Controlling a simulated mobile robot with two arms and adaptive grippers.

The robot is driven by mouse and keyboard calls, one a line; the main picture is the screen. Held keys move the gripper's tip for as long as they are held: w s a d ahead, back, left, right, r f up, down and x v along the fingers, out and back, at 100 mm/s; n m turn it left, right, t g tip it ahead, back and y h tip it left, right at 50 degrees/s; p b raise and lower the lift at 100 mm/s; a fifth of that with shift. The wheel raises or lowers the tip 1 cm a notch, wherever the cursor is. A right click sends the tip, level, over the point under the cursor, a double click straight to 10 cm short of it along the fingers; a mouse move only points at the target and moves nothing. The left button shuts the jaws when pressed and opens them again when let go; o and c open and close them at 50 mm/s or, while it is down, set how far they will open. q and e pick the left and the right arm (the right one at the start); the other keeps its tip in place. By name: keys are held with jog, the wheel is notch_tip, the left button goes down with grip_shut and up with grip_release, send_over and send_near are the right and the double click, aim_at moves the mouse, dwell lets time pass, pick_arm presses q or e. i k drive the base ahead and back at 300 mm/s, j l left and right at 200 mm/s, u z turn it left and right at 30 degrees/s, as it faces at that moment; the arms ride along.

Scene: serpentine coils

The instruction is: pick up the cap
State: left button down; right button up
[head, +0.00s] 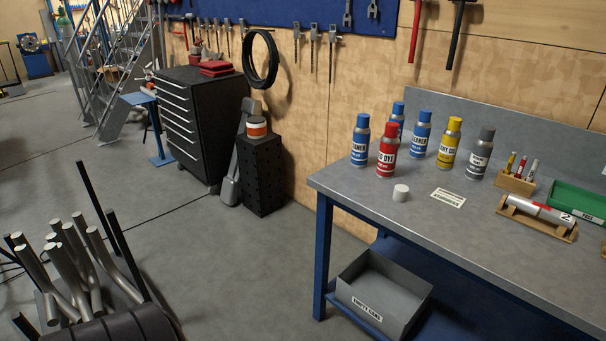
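A small white cap (401,193) sits on the grey top of the workbench (370,190), near its left part. It stands apart in front of the spray cans, left of a paper label (448,197). Several spray cans stand behind it: a red one (387,152), blue ones such as this can (360,142), a yellow one (449,145) and a grey one (480,156). All the cans in view wear coloured caps. Neither of my grippers shows in the head view.
A wooden holder with markers (515,184), a cradle with a white-and-red cylinder (538,213) and a green bin (578,203) stand at the right. A grey box (383,293) sits on the lower shelf. Bent metal tubes (75,262) stand at lower left. Floor between is clear.

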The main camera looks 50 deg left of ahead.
aim_at(400, 191)
jog(key=i+u, duration=0.35)
jog(key=u, duration=0.15)
jog(key=i+l+u, duration=0.1)
jog(key=i+u, duration=0.2)
jog(key=u, duration=0.15)
jog(key=i+l+u, duration=0.2)
jog(key=u, duration=0.3)
jog(key=i+l+u, duration=0.15)
jog(key=i+l, duration=0.6)
jog(key=l, duration=0.15)
jog(key=z, duration=0.85)
jog(key=k+l+z, duration=0.1)
jog(key=z, duration=1.2)
jog(key=l+z, duration=0.1)
jog(key=z, duration=0.75)
